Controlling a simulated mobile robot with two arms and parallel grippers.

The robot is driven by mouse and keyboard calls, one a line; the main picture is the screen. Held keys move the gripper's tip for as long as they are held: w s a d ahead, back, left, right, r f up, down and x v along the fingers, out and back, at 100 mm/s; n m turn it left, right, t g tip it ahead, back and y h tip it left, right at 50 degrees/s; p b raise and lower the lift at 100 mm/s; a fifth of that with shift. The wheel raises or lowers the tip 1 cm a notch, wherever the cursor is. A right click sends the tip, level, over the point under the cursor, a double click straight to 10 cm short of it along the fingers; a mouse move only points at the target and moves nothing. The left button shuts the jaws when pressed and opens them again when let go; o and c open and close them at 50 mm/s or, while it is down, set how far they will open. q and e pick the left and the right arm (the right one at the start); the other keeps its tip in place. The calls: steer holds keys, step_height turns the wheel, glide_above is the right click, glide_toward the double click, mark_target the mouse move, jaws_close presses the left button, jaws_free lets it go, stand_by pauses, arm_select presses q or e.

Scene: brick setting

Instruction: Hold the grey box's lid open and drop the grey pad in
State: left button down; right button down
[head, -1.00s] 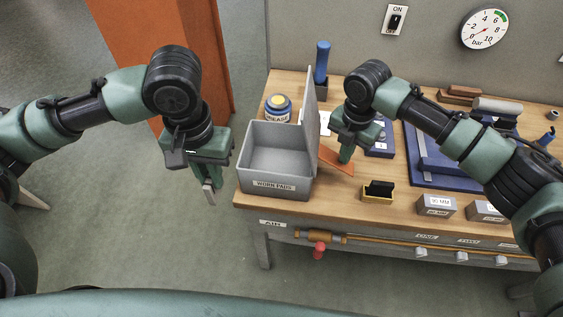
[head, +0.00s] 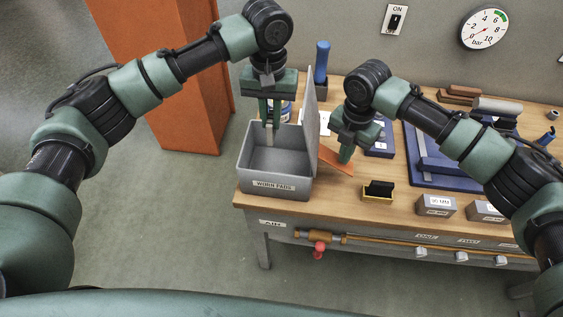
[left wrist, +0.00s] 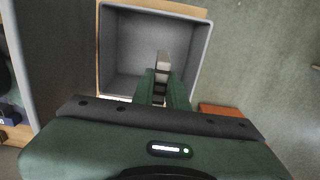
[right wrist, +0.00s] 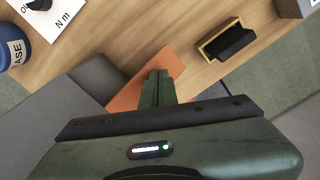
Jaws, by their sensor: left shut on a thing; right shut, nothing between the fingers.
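The open grey box (head: 249,177), labelled "WORN PADS", stands at the left end of the bench. Its grey lid (head: 310,105) stands nearly upright along the right side. My left gripper (head: 270,124) is above the box opening, pointing down, shut on the small grey pad (head: 270,133). The pad also shows in the left wrist view (left wrist: 162,62), over the box's empty-looking inside. My right gripper (head: 346,155) is shut and empty, just right of the lid. I cannot tell whether it or its arm touches the lid.
An orange sheet (head: 338,166) lies on the bench below my right gripper. A small yellow-edged tray with a black block (head: 378,191) is to its right. A grease tin (right wrist: 14,52) and a blue-handled tool (head: 322,60) stand behind the box.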

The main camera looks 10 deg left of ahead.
arm_select(q)
steer(key=shift+f, duration=2.95)
steer(key=c, duration=1.3)
jaws_free()
steer(key=shift+c, duration=0.2)
step_height(320, 180, up, 12)
